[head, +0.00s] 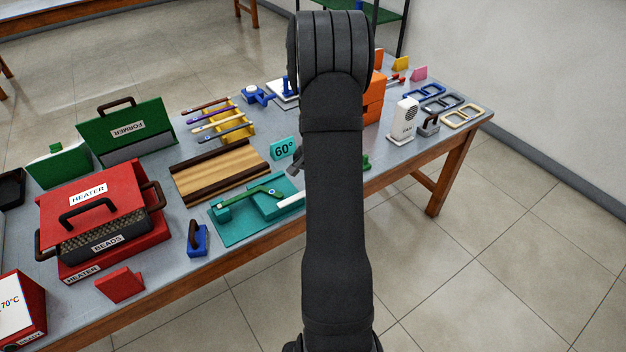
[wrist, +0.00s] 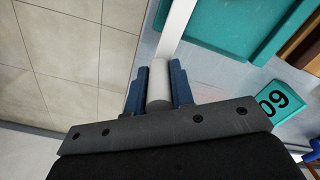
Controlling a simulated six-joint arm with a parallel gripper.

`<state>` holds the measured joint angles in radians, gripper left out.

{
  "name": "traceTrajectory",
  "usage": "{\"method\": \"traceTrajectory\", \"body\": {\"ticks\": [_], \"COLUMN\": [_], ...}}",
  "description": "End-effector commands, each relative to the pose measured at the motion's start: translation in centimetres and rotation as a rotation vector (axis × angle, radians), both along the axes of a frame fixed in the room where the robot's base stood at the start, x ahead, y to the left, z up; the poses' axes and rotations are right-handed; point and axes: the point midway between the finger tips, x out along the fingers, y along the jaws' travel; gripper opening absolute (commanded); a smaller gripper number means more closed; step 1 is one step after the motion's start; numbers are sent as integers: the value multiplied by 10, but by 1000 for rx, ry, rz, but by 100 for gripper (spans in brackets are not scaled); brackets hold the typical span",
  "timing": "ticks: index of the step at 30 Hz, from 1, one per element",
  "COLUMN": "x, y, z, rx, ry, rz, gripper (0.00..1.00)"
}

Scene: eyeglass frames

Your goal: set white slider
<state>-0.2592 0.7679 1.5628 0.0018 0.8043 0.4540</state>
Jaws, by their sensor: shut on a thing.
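The teal fixture (head: 232,228) lies on the table's front part, with a green strip (head: 243,197) across it. The white slider (head: 291,201) shows as a pale bar at its right end, partly hidden behind my arm. In the wrist view the slider (wrist: 176,30) runs along the edge of the teal fixture (wrist: 216,28) down to a pale round end between my fingers. My gripper (wrist: 158,76) is shut on that end, a blue finger on each side. In the head view my arm hides the grip.
A teal 60° sign (head: 284,148) stands behind the fixture, with a striped wooden board (head: 222,171) to its left. A blue block with a dark handle (head: 197,240) is left of the fixture. The table's front edge is close, with open floor beyond.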

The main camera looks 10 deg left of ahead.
Motion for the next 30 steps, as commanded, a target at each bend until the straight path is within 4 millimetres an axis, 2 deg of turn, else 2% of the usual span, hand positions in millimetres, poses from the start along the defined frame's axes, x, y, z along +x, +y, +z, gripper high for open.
{"method": "traceTrajectory", "body": {"ticks": [1,2,5,13,17,23,30], "x": [-3,-3,-3,-2,-2,-1,-1], "y": [-3,-3,-3,-2,-2,-2,-2], "z": [-1,-1,-1,0,8,47,107], "rx": [-4,-5,-4,-4,-3,-2,-3], "ry": [9,9,9,7,6,1,2], "rz": [-1,-1,-1,0,0,0,-1], "gripper": [0,26,43,43,43,43,43]}}
